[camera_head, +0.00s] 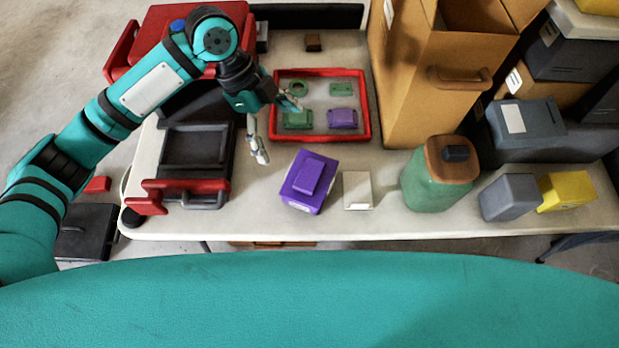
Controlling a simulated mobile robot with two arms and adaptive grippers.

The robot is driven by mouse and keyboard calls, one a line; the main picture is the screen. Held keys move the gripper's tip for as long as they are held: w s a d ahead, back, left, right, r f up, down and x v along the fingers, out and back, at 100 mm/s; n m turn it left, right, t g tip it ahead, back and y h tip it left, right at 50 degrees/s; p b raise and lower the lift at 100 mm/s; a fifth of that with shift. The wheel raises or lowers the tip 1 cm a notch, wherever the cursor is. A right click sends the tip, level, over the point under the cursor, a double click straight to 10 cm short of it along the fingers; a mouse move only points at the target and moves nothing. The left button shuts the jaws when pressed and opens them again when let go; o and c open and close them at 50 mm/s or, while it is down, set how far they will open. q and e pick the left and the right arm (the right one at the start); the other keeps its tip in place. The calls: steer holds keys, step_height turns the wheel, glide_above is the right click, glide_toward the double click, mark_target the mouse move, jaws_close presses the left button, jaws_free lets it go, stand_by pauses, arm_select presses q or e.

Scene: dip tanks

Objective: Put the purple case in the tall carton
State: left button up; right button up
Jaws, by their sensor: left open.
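A purple case (301,204) with a raised block on its top stands on the pale table, near the middle of the front part. The tall brown carton (405,110) stands at the back, right of the red tray, with its top flaps up and a handle on its side. My left gripper (275,128) is open and empty, its fingers spread above the table at the left edge of the red tray, behind and left of the purple case and apart from it. My right gripper is not in view.
A red tray (366,107) holds small green and purple pieces. A small white box (357,190) stands just right of the purple case. A green jar (425,185), a grey box (509,198) and a yellow box (567,191) stand further right. A black and red machine (197,150) is at left.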

arm_select(q)
glide_toward(310, 174)
step_height(310, 174, down, 3)
steer(key=shift+s+r+p, duration=0.1)
steer(key=shift+r+p, duration=0.05)
steer(key=shift+p, duration=0.25)
steer(key=shift+f, duration=0.25)
steer(key=x, duration=0.2)
steer(key=d+p+x, duration=0.1)
steer(key=x, duration=0.1)
steer(key=shift+s+f, duration=0.2)
steer(key=shift+d+f, duration=0.1)
steer(key=shift+f, duration=0.15)
steer(key=c, duration=1.5)
steer(key=shift+c, duration=0.4)
steer(key=shift+r, duration=0.15)
